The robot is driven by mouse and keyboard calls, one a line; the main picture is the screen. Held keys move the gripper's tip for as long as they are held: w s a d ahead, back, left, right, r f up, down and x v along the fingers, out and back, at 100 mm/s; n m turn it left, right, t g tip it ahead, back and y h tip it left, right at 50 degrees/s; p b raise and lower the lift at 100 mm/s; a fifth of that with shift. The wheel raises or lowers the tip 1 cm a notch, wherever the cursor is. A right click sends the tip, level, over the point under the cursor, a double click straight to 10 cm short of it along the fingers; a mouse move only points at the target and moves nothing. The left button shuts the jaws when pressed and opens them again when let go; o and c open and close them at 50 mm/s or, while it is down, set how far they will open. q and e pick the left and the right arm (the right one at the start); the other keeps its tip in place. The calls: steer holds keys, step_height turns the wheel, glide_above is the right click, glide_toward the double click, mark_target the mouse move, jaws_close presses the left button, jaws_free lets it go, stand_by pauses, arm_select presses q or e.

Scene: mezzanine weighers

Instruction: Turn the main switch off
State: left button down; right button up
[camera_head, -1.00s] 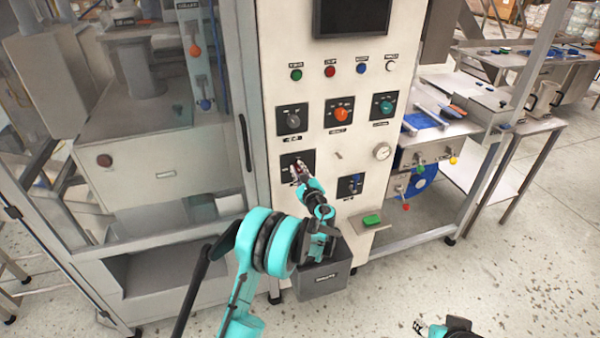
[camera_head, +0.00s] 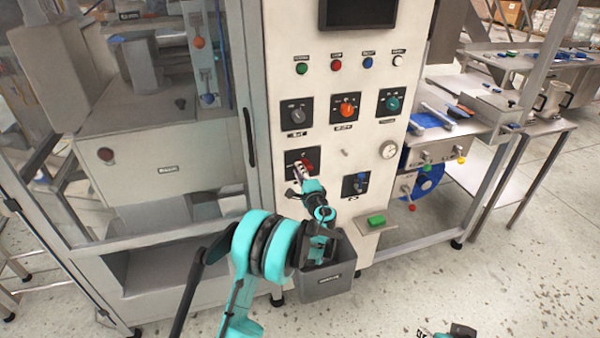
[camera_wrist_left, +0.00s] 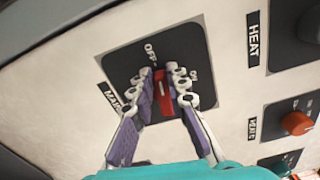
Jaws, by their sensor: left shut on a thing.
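The main switch is a red handle (camera_head: 308,165) on a black square plate at the lower left of the white panel's knobs. In the left wrist view the red handle (camera_wrist_left: 163,90) sits between my finger pads, with OFF printed just above it and ON to its upper right. The handle's upper end lies close to the OFF print; its exact angle is partly hidden by the fingers. My left gripper (camera_head: 299,173) is shut on the handle, and its fingers also show in the left wrist view (camera_wrist_left: 164,88). My right gripper (camera_head: 424,333) barely shows at the bottom edge.
A grey selector (camera_head: 296,114), an orange knob (camera_head: 347,109) and a green knob (camera_head: 392,103) are above the switch. A grey bin (camera_head: 328,283) hangs below, beside a green block (camera_head: 376,220) on a small shelf.

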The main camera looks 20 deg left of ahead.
arm_select(q)
steer(key=shift+f+n, duration=0.15)
steer(key=shift+n, duration=0.65)
steer(key=c, duration=1.5)
jaws_free()
steer(key=v, duration=1.2)
